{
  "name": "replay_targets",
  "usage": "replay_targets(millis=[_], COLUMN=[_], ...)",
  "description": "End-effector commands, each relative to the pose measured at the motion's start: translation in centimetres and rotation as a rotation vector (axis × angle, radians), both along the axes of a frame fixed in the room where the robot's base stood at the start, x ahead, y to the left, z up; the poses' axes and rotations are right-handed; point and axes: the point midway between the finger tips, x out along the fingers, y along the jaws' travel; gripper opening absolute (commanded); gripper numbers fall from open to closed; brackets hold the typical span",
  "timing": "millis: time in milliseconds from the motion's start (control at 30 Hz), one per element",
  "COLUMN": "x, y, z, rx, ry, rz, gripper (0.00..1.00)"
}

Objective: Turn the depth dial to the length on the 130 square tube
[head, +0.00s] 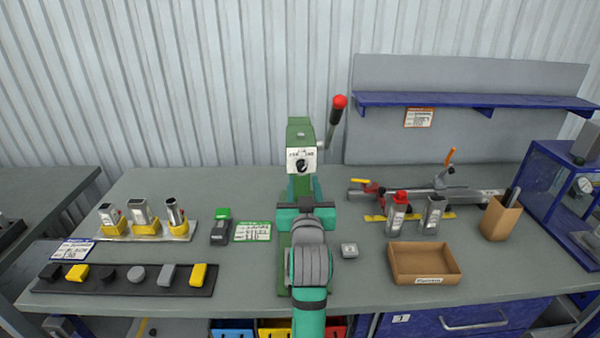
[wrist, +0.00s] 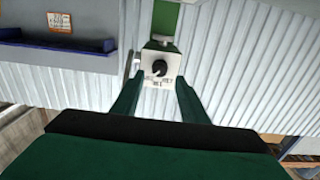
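The depth dial is a black knob (head: 302,166) on a white plate near the top of the green press (head: 299,132). In the wrist view the dial (wrist: 159,69) sits ahead, between and beyond my fingers. My gripper (head: 303,190) is in front of the press, just below the dial in the head view. Its two fingers (wrist: 159,88) are spread with nothing between them. The dial's scale marks are too small to read. I cannot read a 130 label on any.
A red-knobbed lever (head: 339,102) rises right of the press head. A black strip of caps (head: 122,279) lies at the front left. A green card (head: 251,232) lies left of my arm.

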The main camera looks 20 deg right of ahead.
Motion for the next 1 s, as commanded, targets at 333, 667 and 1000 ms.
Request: replay_targets(millis=[333,667,1000], x=[5.2,6.2,6.2], y=[-0.9,-1.2,-1.2], z=[0.0,0.0,0.0], rx=[0.0,0.0,0.0], ry=[0.0,0.0,-0.001], rz=[0.007,0.007,0.006], gripper=[0.4,0.4,0.0])
